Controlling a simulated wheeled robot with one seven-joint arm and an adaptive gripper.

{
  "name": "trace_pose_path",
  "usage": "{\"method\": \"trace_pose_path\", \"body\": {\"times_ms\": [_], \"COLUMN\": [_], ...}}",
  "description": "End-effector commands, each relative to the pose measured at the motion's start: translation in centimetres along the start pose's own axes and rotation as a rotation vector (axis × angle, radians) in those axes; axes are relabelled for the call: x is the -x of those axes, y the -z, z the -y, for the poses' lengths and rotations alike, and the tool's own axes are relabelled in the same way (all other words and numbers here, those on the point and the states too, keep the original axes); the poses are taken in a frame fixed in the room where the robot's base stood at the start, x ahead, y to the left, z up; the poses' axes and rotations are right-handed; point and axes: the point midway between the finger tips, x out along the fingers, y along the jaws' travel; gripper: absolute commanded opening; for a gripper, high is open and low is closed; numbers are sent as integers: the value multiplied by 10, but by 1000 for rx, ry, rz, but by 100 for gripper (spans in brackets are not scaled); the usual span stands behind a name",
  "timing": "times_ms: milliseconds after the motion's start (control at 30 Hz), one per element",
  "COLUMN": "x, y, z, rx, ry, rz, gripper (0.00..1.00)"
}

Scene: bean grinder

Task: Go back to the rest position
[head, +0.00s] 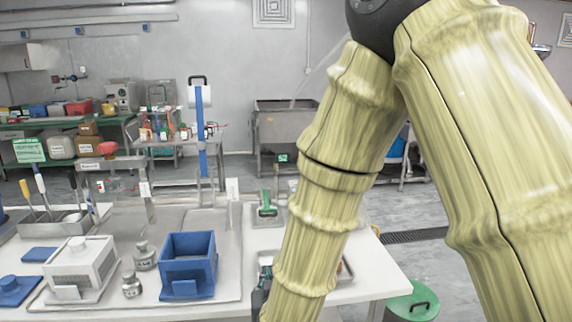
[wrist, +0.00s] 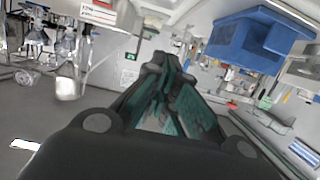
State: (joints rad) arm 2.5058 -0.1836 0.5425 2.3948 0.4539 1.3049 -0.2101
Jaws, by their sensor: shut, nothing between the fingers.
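My gripper (wrist: 168,66) shows in the wrist view with its dark, green-lined fingers brought together at the tips and nothing between them. In the head view my pale yellow, bamboo-like arm reaches down over the right part of the white table (head: 385,275). Only a dark piece of the gripper shows there, beside the lower arm at the bottom edge; its fingertips are hidden. A blue open-topped box (head: 187,262) stands on the table to the left of the arm. A blue box (wrist: 255,42) also shows at upper right in the wrist view, apart from the fingers.
A white box-shaped device (head: 82,264) and two small metal weights (head: 144,255) stand left of the blue box. A tray of long-handled tools (head: 50,222) lies farther left. A small green-topped device (head: 266,204) stands behind. A green-lidded bin (head: 411,303) is right of the table.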

Motion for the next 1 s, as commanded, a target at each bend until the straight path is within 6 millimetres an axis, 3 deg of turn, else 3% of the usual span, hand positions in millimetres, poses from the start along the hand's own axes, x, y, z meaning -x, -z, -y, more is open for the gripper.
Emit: {"method": "trace_pose_path", "body": {"times_ms": [267,467,567,767,1000], "x": [-8,-11,-10,4,48], "y": [-53,-106,-147,-253,-378], "z": [-18,-37,-51,-89,-134], "rx": [-12,-25,-34,-59,-90], "ry": [-1,-2,-4,-16,-37], "rz": [98,199,275,480,736], "gripper": [0,0,0,0,0]}}
